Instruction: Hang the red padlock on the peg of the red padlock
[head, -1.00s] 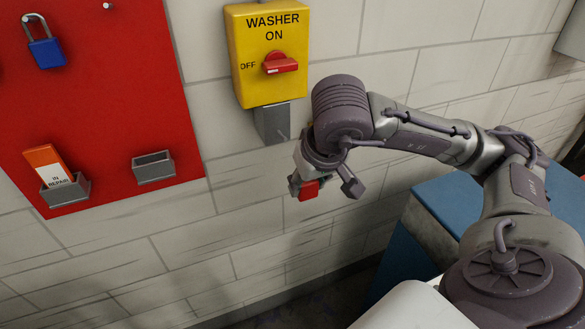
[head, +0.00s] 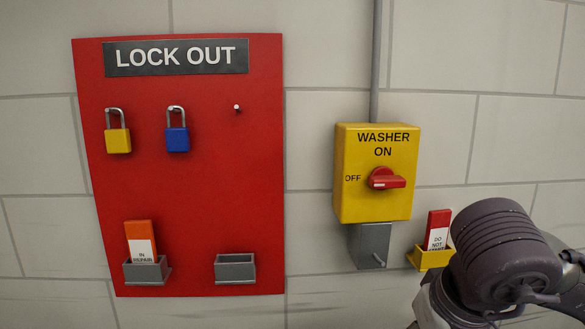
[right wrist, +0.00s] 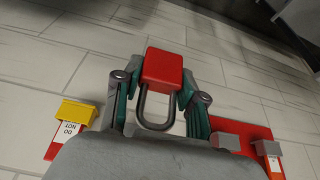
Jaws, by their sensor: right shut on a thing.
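The red padlock (right wrist: 163,66) is in the right wrist view, its body between the fingers of my right gripper (right wrist: 161,88) and its grey shackle pointing toward the bottom of the picture. My right gripper is shut on it. In the head view my right arm is at the lower right, and the gripper and padlock do not show there. An empty peg (head: 237,107) sticks out of the red lock out board (head: 205,190), right of the blue padlock. The arm is well to the right of this peg. My left gripper is not in view.
A yellow padlock (head: 118,141) and a blue padlock (head: 177,139) hang on the other pegs. Below are a grey holder with an orange tag (head: 140,238) and an empty grey holder (head: 235,269). The yellow washer switch box (head: 372,205) and a yellow holder (head: 430,259) stand between board and arm.

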